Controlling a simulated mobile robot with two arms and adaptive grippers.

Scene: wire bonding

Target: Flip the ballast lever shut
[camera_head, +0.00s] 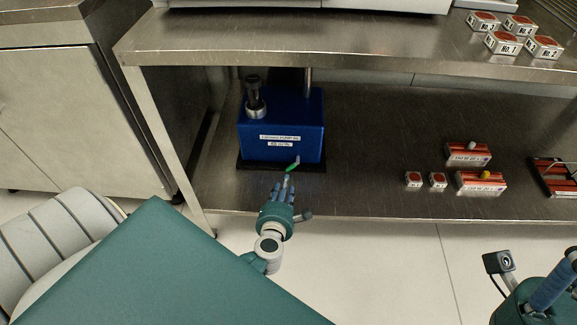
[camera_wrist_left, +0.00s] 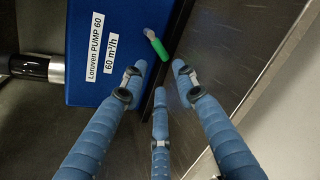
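The blue pump box (camera_head: 281,125), labelled Loroven PUMP 60, stands on the lower steel shelf. Its small lever with a green grip (camera_head: 292,166) sticks out low at the front right. In the left wrist view the lever (camera_wrist_left: 157,45) shows just beyond the fingertips, pointing down and to the right. My left gripper (camera_head: 287,181) is in front of the pump, just short of the lever. In the left wrist view its three blue fingers (camera_wrist_left: 159,69) are spread, with nothing between them. Part of my right gripper (camera_head: 550,288) shows at the bottom right; its fingertips are not clear.
A dark cylindrical fitting (camera_head: 255,100) rises from the pump's left side. Red and white boxes (camera_head: 481,182) stand on the shelf to the right. The upper shelf (camera_head: 330,40) overhangs the pump. Shelf space between the pump and boxes is clear.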

